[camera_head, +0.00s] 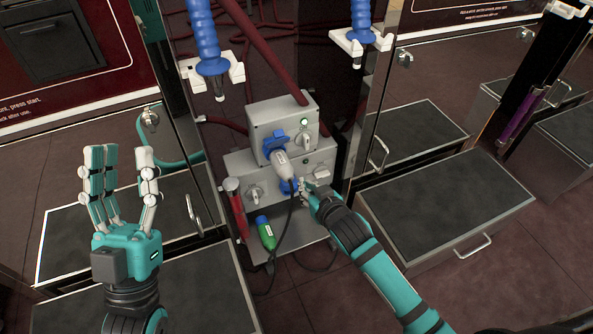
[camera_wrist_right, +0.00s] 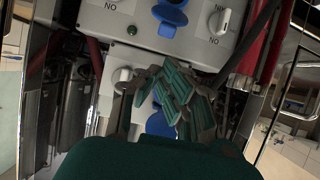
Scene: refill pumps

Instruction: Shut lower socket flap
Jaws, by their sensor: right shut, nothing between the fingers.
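The lower socket flap (camera_head: 289,187) is blue, on the front of the lower grey box (camera_head: 240,163). A cable and the grey plug above partly cover it, and I cannot tell its angle. The wrist view appears upside down; there the lower flap (camera_wrist_right: 170,15) is near the top edge. My right gripper (camera_head: 308,188) is shut and empty, just right of the flap; I cannot tell whether it touches. Its fingers (camera_wrist_right: 170,88) also show in the right wrist view. My left gripper (camera_head: 122,157) is open and empty, far to the left.
The grey plug (camera_head: 281,158) is at the upper blue socket (camera_head: 273,142), its cable hanging past the lower box. A green plug (camera_head: 266,233) sits below. A red handle (camera_head: 235,207) is at the box's left. Blue nozzles (camera_head: 205,40) hang above.

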